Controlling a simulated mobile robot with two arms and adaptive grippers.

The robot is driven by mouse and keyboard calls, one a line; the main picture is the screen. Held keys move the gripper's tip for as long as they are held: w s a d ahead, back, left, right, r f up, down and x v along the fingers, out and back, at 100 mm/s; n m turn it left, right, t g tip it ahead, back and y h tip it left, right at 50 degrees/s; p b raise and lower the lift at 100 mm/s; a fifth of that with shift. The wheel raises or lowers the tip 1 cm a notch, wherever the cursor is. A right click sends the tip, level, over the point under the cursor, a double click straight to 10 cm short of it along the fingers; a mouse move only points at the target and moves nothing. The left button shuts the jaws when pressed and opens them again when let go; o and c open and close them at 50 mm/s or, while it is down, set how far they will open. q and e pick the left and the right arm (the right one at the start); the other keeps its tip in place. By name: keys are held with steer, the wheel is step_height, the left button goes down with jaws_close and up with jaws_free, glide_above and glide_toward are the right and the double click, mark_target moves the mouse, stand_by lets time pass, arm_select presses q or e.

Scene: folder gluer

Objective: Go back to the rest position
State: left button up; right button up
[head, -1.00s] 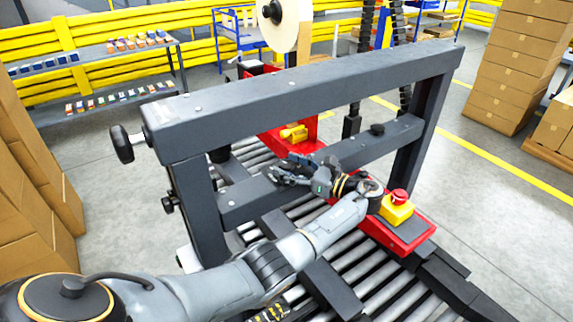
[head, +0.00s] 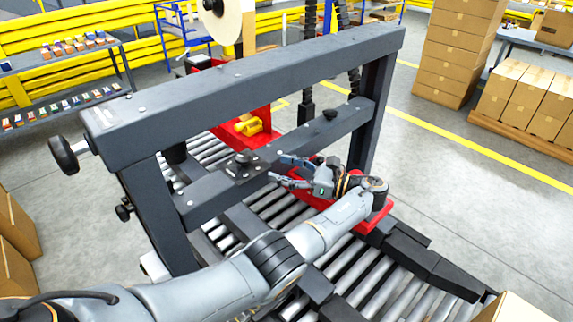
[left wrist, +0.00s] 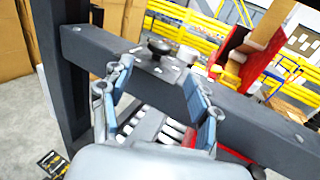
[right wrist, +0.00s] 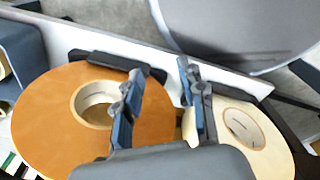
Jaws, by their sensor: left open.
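My left gripper (head: 285,172) is open and empty, above the roller conveyor beside the dark lower crossbar (head: 205,198). In the left wrist view its two blue-padded fingers (left wrist: 158,98) are spread, with the crossbar and a black knob (left wrist: 159,47) beyond them. The same knob (head: 243,160) stands clear of the gripper in the head view. My right gripper (right wrist: 160,100) shows only in its wrist view. Its fingers stand apart with nothing visibly held, over an orange-brown roll (right wrist: 45,115) and a paler roll (right wrist: 270,150).
A thick upper beam (head: 250,85) and a right post (head: 372,100) frame my left arm. Rollers (head: 375,275) lie below it. A red unit (head: 225,125) stands behind the frame. Stacked boxes (head: 462,55) stand at the back right; open floor (head: 480,195) lies before them.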

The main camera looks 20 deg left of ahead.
arm_select(q)
steer(key=s+f+n+t+h, duration=0.1)
steer(key=s+f+n+h, duration=0.35)
steer(key=s+f, duration=0.55)
steer(key=s+f+n+h, duration=0.3)
steer(key=s+f+h, duration=0.35)
steer(key=f, duration=0.75)
steer(key=s+d+r+n+t+h, duration=0.2)
steer(key=s+d+r+n+h, duration=0.15)
steer(key=s, duration=0.55)
steer(key=s+d+r+n+t+h, duration=0.1)
steer(key=s+d+r+n+h, duration=0.25)
steer(key=s, duration=0.55)
step_height(320, 180, down, 28)
steer(key=s+a+n+g, duration=0.1)
steer(key=s+a, duration=0.1)
steer(key=s+a+f+g, duration=0.1)
steer(key=s+a+f, duration=0.2)
steer(key=s+f, duration=1.2)
steer(key=shift+s+g, duration=0.3)
steer(key=shift+s, duration=0.35)
